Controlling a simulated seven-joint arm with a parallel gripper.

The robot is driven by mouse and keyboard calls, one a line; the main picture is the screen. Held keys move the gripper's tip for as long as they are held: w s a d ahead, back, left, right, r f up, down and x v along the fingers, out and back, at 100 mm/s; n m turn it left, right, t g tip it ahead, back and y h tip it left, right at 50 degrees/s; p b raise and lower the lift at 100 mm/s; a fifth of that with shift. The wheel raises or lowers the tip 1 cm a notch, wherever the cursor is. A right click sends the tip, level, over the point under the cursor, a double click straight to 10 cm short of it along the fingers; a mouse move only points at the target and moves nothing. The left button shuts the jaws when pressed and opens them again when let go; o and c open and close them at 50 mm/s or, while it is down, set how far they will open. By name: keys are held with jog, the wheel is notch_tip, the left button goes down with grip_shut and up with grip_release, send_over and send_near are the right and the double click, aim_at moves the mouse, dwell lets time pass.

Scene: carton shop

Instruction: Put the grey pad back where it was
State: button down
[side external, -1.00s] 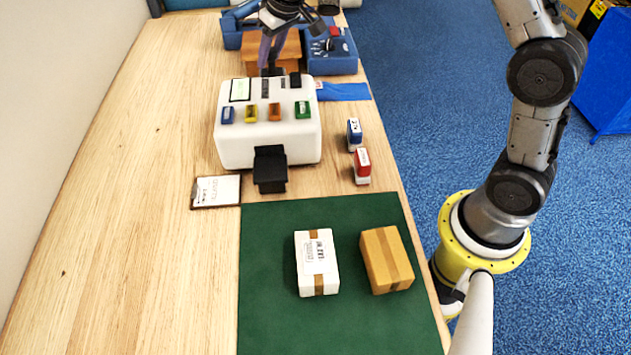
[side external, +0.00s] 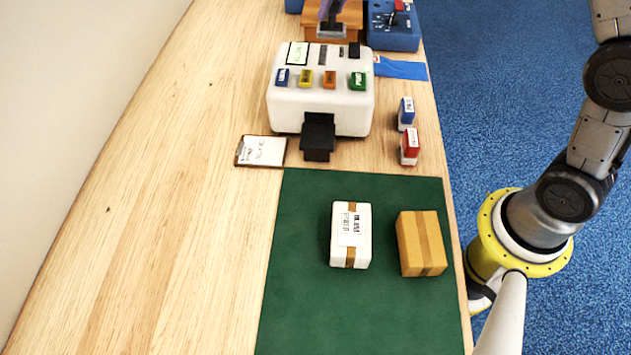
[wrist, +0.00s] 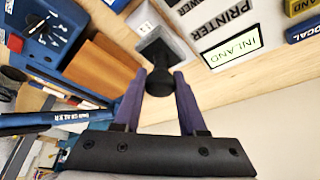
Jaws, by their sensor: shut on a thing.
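The grey pad (side external: 331,32) has a dark knob-like handle and a square base. In the wrist view the pad (wrist: 154,48) extends beyond the fingertips, base facing away. My gripper (side external: 332,14) has purple fingers, shut on the handle; the wrist view shows the fingers (wrist: 160,82) on both sides of it. In the side view the pad appears in front of or over the brown wooden block (side external: 350,14), behind the white printer (side external: 320,108). I cannot tell whether its base touches anything.
A blue box with controls (side external: 394,38) stands right of the block. A green mat (side external: 310,300) carries a white carton (side external: 350,236) and brown carton (side external: 422,244). The left table is clear.

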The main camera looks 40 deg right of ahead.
jog(key=r, duration=0.7)
jog(key=shift+s+a+r, duration=0.2)
jog(key=shift+a+r, duration=0.1)
jog(key=shift+r, duration=0.1)
jog(key=s+a+r+n+y, duration=0.2)
jog(key=s+a+n, duration=0.3)
jog(key=s+a, duration=1.1)
jog(key=s+f+n+g+y, duration=0.1)
jog(key=s+n, duration=0.1)
jog(key=s, duration=0.6)
jog(key=s+f+n, duration=0.2)
jog(key=s, duration=0.6)
jog(key=shift+w+a+f, duration=1.5)
jog(key=shift+w+f, duration=0.35)
jog(key=shift+f, duration=1.05)
jog(key=shift+w+a+f, duration=1.45)
jog(key=shift+w+f, duration=0.45)
jog(key=shift+f, duration=1)
jog(key=shift+w+a+f, duration=1.5)
jog(key=shift+w+f, duration=0.35)
jog(key=shift+f, duration=1.05)
jog(key=shift+f, duration=0.15)
